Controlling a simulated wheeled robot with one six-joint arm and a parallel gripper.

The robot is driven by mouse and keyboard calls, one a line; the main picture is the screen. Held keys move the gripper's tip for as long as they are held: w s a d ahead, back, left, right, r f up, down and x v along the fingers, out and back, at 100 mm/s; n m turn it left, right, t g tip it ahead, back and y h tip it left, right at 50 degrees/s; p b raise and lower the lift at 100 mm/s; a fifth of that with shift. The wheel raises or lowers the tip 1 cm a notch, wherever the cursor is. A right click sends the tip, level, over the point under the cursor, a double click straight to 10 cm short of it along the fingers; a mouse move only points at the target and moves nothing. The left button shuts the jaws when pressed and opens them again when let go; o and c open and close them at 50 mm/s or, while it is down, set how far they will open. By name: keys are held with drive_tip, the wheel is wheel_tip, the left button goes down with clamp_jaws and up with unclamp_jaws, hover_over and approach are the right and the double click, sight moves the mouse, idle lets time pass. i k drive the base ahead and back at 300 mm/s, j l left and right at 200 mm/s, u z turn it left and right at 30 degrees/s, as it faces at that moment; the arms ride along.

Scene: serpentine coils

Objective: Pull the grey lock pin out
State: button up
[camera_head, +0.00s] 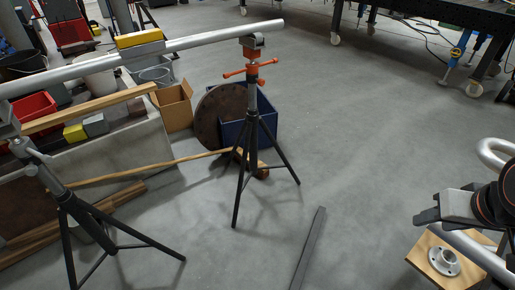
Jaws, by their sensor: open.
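I cannot make out a grey lock pin in this view. A tripod stand (250,130) with an orange head and orange cross handle stands upright near the middle. It supports a long silver pipe (200,41) that runs to the left edge. A second grey tripod stand (75,205) is under the pipe at the left, partly cut off. My gripper (424,217) is at the lower right, well apart from both stands. Its jaws are open, with nothing seen between them. It hangs in front of a bent silver pipe.
A wooden block with a metal flange (443,261) is below my gripper. The bent silver pipe (494,148) curves at the right edge. A dark bar (308,250) lies on the floor. A cardboard box (175,108) and a blue bin (268,125) stand behind the middle stand. Open floor lies between.

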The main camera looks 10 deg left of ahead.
sight(31, 170)
drive_tip(key=u, duration=2.2)
